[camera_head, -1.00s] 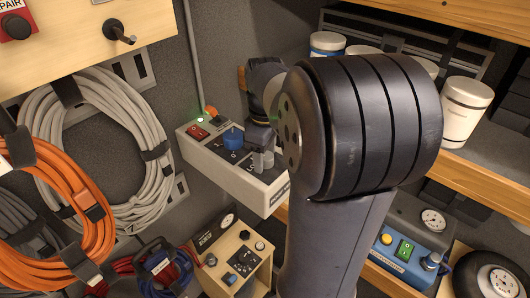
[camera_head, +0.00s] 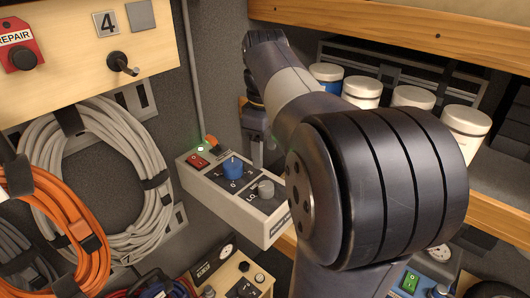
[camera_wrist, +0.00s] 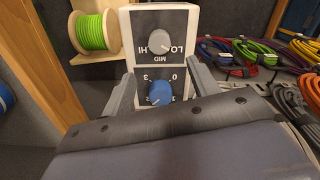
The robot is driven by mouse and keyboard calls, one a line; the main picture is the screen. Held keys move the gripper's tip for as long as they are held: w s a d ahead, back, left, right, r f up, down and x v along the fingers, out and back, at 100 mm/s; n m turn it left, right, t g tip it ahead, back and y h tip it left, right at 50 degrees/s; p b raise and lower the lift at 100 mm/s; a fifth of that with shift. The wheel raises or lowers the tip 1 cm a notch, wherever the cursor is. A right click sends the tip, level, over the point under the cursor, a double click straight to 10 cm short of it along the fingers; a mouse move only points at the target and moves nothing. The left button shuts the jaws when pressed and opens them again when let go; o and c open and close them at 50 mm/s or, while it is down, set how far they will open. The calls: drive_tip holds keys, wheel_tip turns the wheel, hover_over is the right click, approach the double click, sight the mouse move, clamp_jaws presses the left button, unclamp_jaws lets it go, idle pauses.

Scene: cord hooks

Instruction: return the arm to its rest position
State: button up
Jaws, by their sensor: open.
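My arm (camera_head: 375,185) fills the right middle of the head view, its forearm reaching up and back to the wrist. My gripper (camera_wrist: 160,72) shows in the wrist view as two grey fingers spread apart with nothing held between them. Beyond them is a grey control box (camera_head: 225,196) with a blue knob (camera_head: 232,168), a grey knob (camera_head: 266,188) and a red switch (camera_head: 197,161) beside a lit green lamp. In the wrist view the blue knob (camera_wrist: 160,92) appears between the fingers, seemingly clear of them. The head view mostly hides the fingers behind the box and arm.
Grey cable (camera_head: 105,165) and orange cable (camera_head: 85,235) coils hang at left under a wooden board (camera_head: 60,75) with a hook. White jars (camera_head: 411,98) stand on a wooden shelf (camera_head: 500,222) behind my arm. A green spool (camera_wrist: 95,32) shows in the wrist view.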

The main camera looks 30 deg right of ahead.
sight(265, 185)
wheel_tip(265, 185, down, 11)
drive_tip(key=shift+r, duration=0.1)
idle(0.6)
